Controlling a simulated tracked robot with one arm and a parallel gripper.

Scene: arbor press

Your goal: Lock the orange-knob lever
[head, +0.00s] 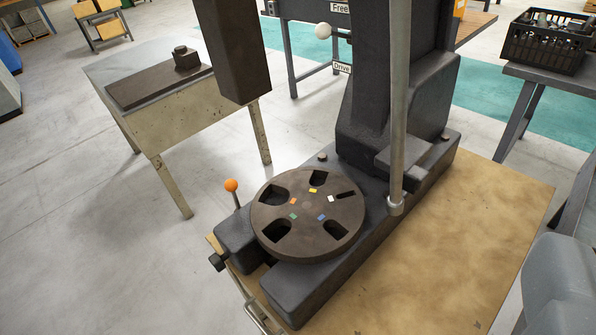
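The orange-knob lever (232,186) stands at the left of the press base, beside the round plate. Its orange ball sits on a short thin stem that rises nearly upright from a dark block (240,243). The round dark plate (307,216) has several slots and small coloured marks, and lies on the press base (300,290). The press ram (231,45) hangs above and left of the plate. My gripper's fingers cannot be made out in this view. A grey rounded shape at the lower right may be part of my own arm, but I cannot be sure.
A white-knob lever (323,31) sits by the "Free" and "Drive" labels on the press column (390,90). A long grey bar (398,110) hangs at the right of the plate. A metal-topped table (180,110) stands left. A black crate (545,42) is at the upper right. Open floor lies lower left.

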